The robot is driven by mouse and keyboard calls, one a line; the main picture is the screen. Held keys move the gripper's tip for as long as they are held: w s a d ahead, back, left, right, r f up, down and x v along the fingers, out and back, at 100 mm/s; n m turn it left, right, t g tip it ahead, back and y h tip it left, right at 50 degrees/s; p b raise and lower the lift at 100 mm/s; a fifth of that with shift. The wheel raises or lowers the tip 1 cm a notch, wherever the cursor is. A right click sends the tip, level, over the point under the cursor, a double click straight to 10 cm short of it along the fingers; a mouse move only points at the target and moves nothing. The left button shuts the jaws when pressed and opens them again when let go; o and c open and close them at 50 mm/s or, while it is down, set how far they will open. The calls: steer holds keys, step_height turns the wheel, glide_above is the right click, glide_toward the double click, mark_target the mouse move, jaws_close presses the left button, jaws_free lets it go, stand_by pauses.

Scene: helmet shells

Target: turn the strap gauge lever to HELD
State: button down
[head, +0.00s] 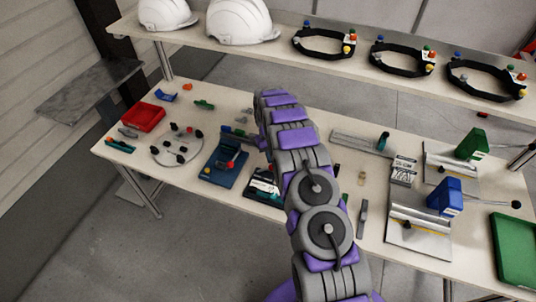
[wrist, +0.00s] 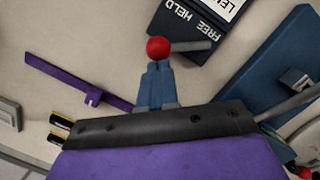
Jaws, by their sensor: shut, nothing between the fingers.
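The strap gauge is a dark box (wrist: 186,32) with the words FREE and HELD upside down beside a white label, at the top of the wrist view. Its grey lever (wrist: 190,46) ends in a red ball knob (wrist: 158,47), left of the box's lower edge. I cannot tell which word the lever is set to. My gripper (wrist: 157,66) is shut and empty, its blue-grey fingertips right at the knob; contact cannot be told. In the head view the gauge (head: 263,184) stands left of my arm, which hides part of it and my fingertips.
A purple strip (wrist: 62,78) lies to the left there. Helmets (head: 238,22) and black bands stand on the back shelf.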

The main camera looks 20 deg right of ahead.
steer(key=shift+s+f, duration=0.15)
steer(key=shift+s, duration=0.25)
stand_by(0.3)
